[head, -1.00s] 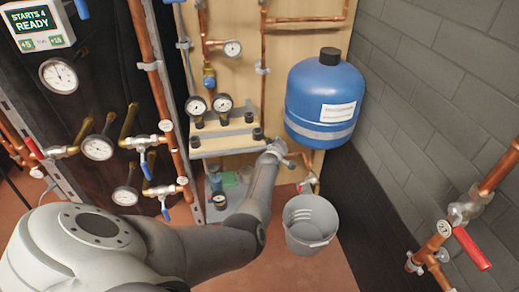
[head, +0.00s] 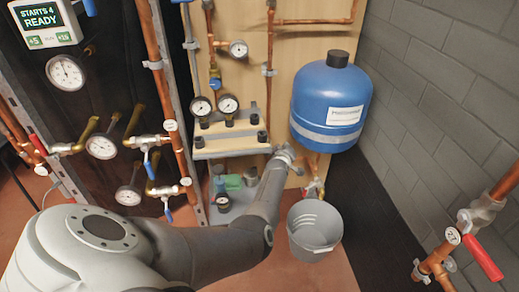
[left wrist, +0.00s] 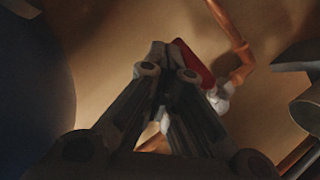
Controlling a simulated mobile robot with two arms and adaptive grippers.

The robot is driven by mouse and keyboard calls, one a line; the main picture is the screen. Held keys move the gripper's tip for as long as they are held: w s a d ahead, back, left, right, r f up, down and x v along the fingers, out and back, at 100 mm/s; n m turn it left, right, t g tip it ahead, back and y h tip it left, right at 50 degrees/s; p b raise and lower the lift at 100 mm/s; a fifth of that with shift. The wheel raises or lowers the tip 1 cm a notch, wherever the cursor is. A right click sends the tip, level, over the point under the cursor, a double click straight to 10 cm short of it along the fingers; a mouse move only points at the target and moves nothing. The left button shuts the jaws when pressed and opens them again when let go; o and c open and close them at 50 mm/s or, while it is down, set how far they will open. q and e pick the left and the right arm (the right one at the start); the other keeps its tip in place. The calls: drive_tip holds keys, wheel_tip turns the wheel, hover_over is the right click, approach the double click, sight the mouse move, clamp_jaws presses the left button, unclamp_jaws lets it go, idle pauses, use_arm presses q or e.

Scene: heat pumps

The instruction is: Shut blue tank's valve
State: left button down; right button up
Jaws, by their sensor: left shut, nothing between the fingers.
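The blue tank (head: 325,98) hangs on the wooden panel. It is probably also the dark rounded shape at the left of the left wrist view (left wrist: 35,85). Its valve (head: 315,188) is below it, above the bucket, small in the head view. In the left wrist view the valve's red handle (left wrist: 194,66) slants just behind and right of my fingertips, partly hidden by them. My left gripper (left wrist: 168,62) is shut and empty, close to the handle; I cannot tell whether they touch. In the head view my left gripper (head: 300,163) is below the tank. My right gripper is out of view.
A grey bucket (head: 315,238) stands on the floor under the valve. A shelf with gauges (head: 228,103) is left of the tank. Copper pipes run at the left, and another pipe with a red-handled valve (head: 482,255) is at the right. A block wall (head: 430,110) bounds the right.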

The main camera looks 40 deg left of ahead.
use_arm(q)
drive_tip(key=shift+s+d+f, duration=0.1)
drive_tip(key=shift+s+f, duration=0.05)
idle(0.5)
drive_tip(key=v, duration=0.7)
idle(0.3)
drive_tip(key=shift+s, duration=0.1)
idle(0.4)
